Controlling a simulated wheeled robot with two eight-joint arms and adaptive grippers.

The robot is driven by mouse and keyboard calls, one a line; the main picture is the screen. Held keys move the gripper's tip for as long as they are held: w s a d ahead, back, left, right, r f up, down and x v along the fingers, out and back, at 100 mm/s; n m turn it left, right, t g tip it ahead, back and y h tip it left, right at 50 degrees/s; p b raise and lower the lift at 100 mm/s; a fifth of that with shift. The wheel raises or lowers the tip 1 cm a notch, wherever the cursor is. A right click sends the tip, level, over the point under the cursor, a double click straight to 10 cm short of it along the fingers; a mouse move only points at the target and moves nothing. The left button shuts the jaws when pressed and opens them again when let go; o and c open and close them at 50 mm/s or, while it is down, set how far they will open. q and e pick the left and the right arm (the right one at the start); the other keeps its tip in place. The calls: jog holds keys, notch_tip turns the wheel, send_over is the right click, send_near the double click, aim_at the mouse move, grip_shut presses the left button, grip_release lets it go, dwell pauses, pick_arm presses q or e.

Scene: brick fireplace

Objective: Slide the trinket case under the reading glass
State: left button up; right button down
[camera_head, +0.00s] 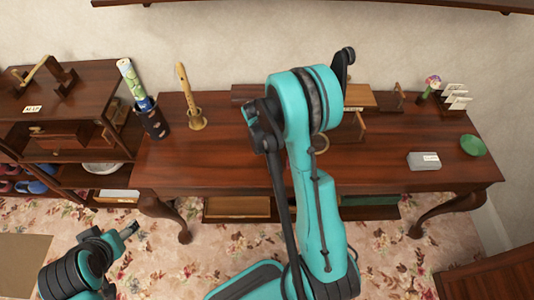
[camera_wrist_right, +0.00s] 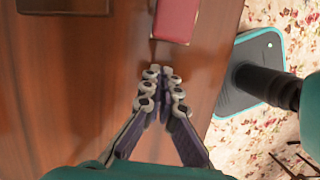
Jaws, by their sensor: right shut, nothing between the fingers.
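In the right wrist view a red box (camera_wrist_right: 175,20), which looks like the trinket case, lies on the brown table top, cut off by the top edge. My right gripper (camera_wrist_right: 162,72) is shut and empty, its fingertips a little short of the box's near end. Whether they touch the table I cannot tell. In the head view my right arm hides this gripper and the red box. A brown ring (camera_head: 321,144), perhaps the reading glass, shows partly beside the arm near a wooden stand. My left gripper (camera_head: 129,230) is low at the left, away from the table; its jaws are unclear.
On the table (camera_head: 400,180) stand a recorder on a stand (camera_head: 188,95), a dark holder with a rolled paper (camera_head: 150,118), a grey labelled box (camera_head: 423,161), a green dish (camera_head: 472,145) and a card rack (camera_head: 455,98). A shelf unit (camera_head: 75,90) stands left.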

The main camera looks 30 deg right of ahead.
jog(key=shift+s+d, duration=0.65)
jog(key=shift+d, duration=0.15)
jog(key=shift+s+d+r, duration=0.1)
jog(key=shift+d, duration=0.1)
jog(key=s+d, duration=0.1)
jog(key=d, duration=0.1)
jog(key=s+d+b, duration=0.1)
jog(key=s+d, duration=0.1)
jog(key=shift+s+d, duration=0.15)
jog(key=shift+d, duration=0.25)
jog(key=shift+a, duration=0.1)
